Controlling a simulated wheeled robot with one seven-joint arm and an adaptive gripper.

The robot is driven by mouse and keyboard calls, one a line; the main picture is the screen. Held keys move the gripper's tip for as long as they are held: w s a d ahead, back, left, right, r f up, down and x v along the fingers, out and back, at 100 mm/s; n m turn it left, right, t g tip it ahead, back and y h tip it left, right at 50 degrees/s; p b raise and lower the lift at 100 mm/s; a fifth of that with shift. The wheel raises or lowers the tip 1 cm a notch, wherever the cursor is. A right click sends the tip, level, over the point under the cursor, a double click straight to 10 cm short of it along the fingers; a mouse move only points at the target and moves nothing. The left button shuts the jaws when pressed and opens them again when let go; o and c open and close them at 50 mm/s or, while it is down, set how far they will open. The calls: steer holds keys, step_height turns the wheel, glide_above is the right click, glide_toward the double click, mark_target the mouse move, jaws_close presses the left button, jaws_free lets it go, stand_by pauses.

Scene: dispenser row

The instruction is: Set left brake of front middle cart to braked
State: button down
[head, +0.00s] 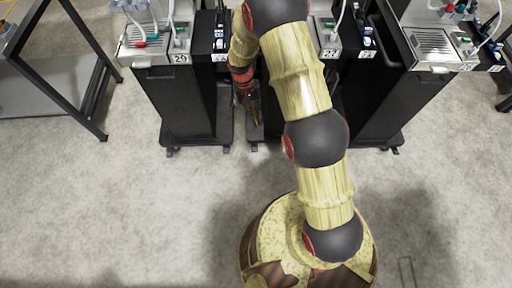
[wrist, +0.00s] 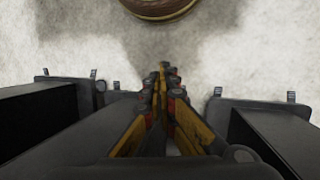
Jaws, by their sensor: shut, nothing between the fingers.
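The front middle cart is mostly hidden behind my arm in the head view; a strip of its dark base (head: 255,133) shows low on its left side. A small tab, likely its left brake (head: 254,147), shows at the base's front edge, too small to tell its setting. My gripper (head: 257,121) points down just above that base corner, left of my arm. In the wrist view my gripper (wrist: 166,68) has its orange-and-black fingers together and empty. They cover the middle cart's left brake there, and I cannot tell whether they touch it.
A black cart (head: 185,105) labelled 29 stands to the left, another black cart (head: 385,105) to the right. Their bases carry small grey tabs at the front. A black-framed table (head: 50,85) stands at far left. The concrete floor (head: 110,215) in front is clear.

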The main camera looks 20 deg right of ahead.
step_height(320, 180, down, 17)
steer(key=w+m, duration=0.2)
steer(key=m, duration=0.1)
steer(key=m+t+h, duration=0.2)
steer(key=m, duration=1.1)
glide_above(256, 149)
steer(key=w+a, duration=0.2)
step_height(256, 149, down, 20)
steer(key=shift+w+a+r+m+b, duration=0.1)
steer(key=shift+m+b, duration=0.1)
steer(key=shift+m, duration=0.5)
steer(key=shift+w+a+r+m+b, duration=0.1)
steer(key=shift+m+b, duration=0.1)
steer(key=shift+m, duration=0.5)
steer(key=b+x, duration=0.1)
steer(key=x, duration=0.3)
steer(key=b+x, duration=0.2)
steer(key=x, duration=0.2)
steer(key=a+b+x, duration=0.1)
steer(key=b+x, duration=0.1)
steer(key=x, duration=0.2)
steer(key=shift+s+f, duration=0.15)
steer(key=shift+f, duration=0.4)
steer(key=shift+s+f+b, duration=0.15)
steer(key=shift+f+b, duration=0.2)
steer(key=shift+f, duration=0.2)
